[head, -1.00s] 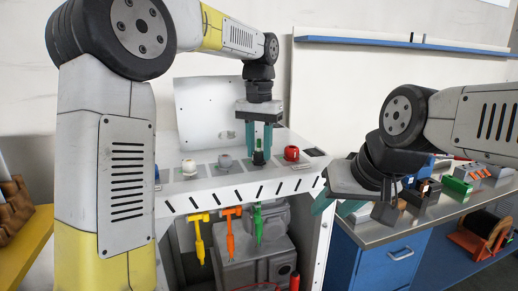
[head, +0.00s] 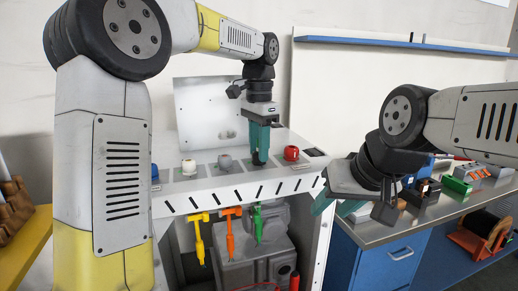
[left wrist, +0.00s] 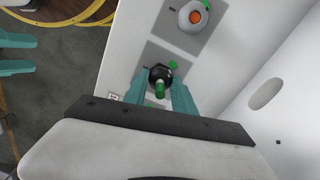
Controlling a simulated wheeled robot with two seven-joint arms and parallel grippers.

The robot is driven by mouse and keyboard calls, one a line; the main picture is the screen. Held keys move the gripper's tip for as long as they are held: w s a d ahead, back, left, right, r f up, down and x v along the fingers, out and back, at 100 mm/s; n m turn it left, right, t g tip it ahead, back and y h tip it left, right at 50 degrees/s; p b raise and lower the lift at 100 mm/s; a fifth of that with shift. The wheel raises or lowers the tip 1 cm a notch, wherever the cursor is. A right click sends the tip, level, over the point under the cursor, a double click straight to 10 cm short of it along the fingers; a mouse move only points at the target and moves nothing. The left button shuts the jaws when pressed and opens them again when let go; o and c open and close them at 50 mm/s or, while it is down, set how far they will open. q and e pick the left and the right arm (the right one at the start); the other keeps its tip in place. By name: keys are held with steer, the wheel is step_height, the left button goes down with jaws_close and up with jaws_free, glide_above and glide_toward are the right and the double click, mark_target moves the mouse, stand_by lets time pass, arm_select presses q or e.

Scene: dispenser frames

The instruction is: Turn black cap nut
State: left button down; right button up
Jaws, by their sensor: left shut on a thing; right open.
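The black cap nut (left wrist: 160,73) sits on a grey square of the white sloping panel, with a green stem (left wrist: 160,89) standing up from it in the left wrist view. My left gripper (left wrist: 161,88) is shut on the nut, one teal finger on each side. In the head view the left gripper (head: 259,155) points straight down, and its fingers hide most of the nut (head: 257,162). My right gripper (head: 336,205) is open and empty, at the right of the panel.
On the same panel are a red cap (head: 291,153) to the right, and a grey cap (head: 225,161) and a white cap (head: 188,167) to the left. Yellow, orange and green tools (head: 257,224) hang below the front edge. A workbench (head: 375,232) with several items stands at right.

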stand_by(0.4)
arm_select(q)
steer(key=c, duration=1)
jaws_free()
steer(key=shift+c, duration=0.2)
steer(key=shift+r, duration=3.95)
